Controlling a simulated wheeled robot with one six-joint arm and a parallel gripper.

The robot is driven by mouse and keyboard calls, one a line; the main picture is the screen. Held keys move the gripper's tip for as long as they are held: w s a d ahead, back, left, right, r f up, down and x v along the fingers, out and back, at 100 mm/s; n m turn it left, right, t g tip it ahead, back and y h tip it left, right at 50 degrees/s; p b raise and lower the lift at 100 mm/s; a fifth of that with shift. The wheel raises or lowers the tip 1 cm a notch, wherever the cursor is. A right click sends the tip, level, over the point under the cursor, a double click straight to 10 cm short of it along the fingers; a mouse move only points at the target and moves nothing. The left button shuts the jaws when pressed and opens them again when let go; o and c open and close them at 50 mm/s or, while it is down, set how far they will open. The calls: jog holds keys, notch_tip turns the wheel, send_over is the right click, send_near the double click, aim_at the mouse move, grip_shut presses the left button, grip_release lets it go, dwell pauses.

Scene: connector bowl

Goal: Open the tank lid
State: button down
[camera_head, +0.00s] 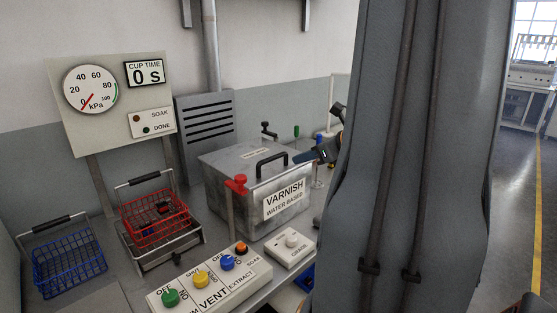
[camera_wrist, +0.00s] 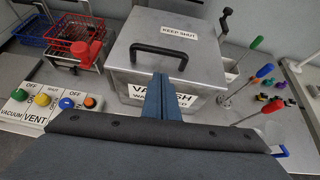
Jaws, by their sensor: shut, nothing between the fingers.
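The tank (camera_head: 245,208) is a grey metal box on the bench with a "VARNISH WATER BASED" label on its front. Its lid (camera_head: 235,157) lies flat and closed on top, with a black bar handle (camera_head: 271,165) near the front edge. In the wrist view the lid (camera_wrist: 190,28) bears a "KEEP SHUT" label, and the handle (camera_wrist: 159,54) lies just beyond my fingertips. My gripper (camera_wrist: 159,84) is shut and empty, in front of the handle and apart from it. In the head view my gripper (camera_head: 304,158) points left toward the handle from the right. A red clamp knob (camera_head: 237,182) stands at the tank's front left corner.
A red wire basket (camera_head: 153,220) and a blue one (camera_head: 68,268) stand left of the tank. A control panel (camera_head: 210,286) with coloured knobs lies in front. A gauge board (camera_head: 112,103) rises behind.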

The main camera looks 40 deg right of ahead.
aim_at(284, 172)
jog(key=shift+m, duration=0.4)
jog(key=x, duration=0.3)
jog(key=d+p+x, duration=0.1)
jog(key=x, duration=0.2)
jog(key=p+x, duration=0.1)
jog(key=x, duration=0.2)
jog(key=shift+w+d, duration=0.15)
jog(key=shift+w, duration=0.35)
jog(key=shift+r, duration=0.15)
